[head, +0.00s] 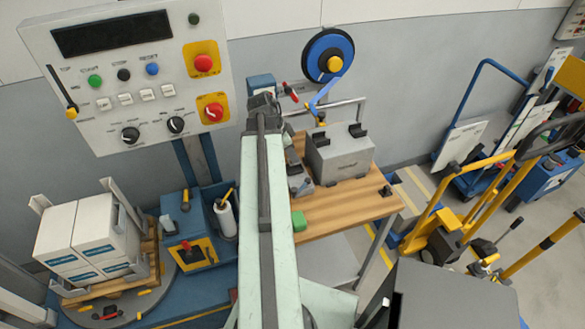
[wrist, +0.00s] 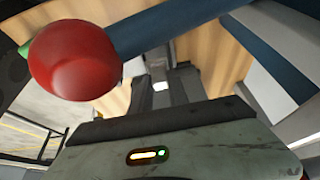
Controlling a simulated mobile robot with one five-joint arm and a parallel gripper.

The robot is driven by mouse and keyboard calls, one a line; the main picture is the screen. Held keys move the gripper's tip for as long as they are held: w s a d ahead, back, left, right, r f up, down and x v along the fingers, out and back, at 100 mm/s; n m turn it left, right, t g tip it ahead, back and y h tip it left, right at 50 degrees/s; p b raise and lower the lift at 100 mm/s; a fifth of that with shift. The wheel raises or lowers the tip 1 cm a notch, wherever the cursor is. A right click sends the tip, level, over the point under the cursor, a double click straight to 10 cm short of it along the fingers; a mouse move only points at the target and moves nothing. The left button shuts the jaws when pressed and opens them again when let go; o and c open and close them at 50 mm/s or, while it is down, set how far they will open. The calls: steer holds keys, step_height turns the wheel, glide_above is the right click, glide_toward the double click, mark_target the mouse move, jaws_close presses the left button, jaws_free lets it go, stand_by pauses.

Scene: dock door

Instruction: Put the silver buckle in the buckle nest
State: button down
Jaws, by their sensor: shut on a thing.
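My gripper (wrist: 162,90) points down over the wooden table. Its dark fingers are shut on a small bright piece, which I take as the silver buckle (wrist: 161,86); only a little of it shows between the fingertips. In the head view my pale arm crosses the middle and covers part of the table, and I cannot make out the buckle clearly there. I cannot pick out the buckle nest for certain in either view.
The wooden table (head: 340,210) carries a grey box (head: 342,158) with black clips and a green block (head: 298,221). A blue reel (head: 328,55) stands behind. In the wrist view a red ball knob (wrist: 75,60) and a blue bar (wrist: 185,25) are close.

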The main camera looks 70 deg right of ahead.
step_height(320, 180, down, 4)
steer(key=b, duration=0.4)
steer(key=shift+r, duration=0.25)
steer(key=shift+f, duration=0.2)
steer(key=c, duration=1.3)
jaws_free()
steer(key=shift+o, duration=0.2)
steer(key=shift+r+p, duration=0.55)
steer(key=shift+p, duration=0.05)
steer(key=p+v, duration=1)
steer(key=v, duration=0.1)
